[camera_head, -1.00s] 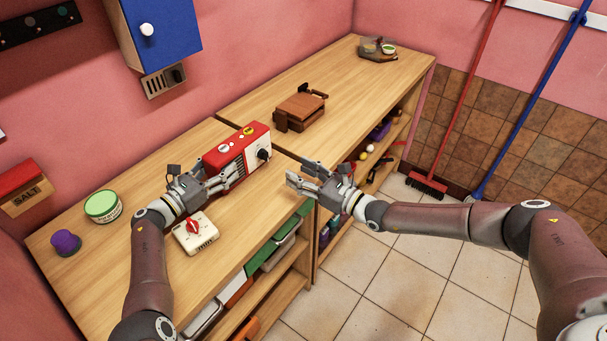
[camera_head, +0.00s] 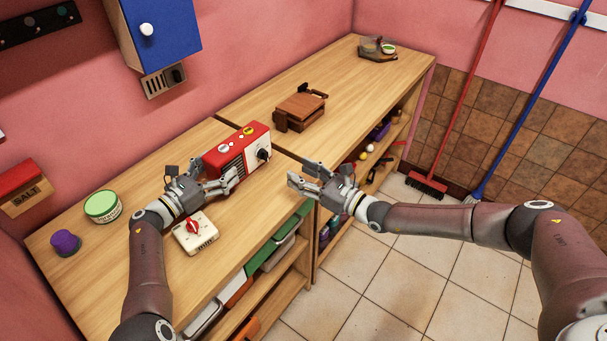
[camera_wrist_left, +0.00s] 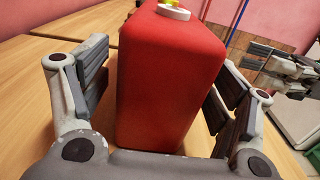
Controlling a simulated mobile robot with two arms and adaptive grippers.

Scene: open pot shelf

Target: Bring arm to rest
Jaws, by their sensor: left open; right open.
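My left gripper (camera_head: 228,181) is open above the wooden counter, right by the near left end of a red radio-like box (camera_head: 238,150) with a white front and a dark knob. In the left wrist view the red box (camera_wrist_left: 170,75) stands upright between the spread fingers (camera_wrist_left: 160,100), with a gap on its left side; on the right I cannot tell whether a finger touches it. My right gripper (camera_head: 302,175) is open and empty, in front of the counter's edge. It also shows at the right of the left wrist view (camera_wrist_left: 285,70).
A white timer with a red knob (camera_head: 196,233) sits below my left gripper. A green-lidded tin (camera_head: 102,207) and a purple item (camera_head: 65,242) stand at left. A brown wooden object (camera_head: 300,112) lies further back. Shelves below hold several items.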

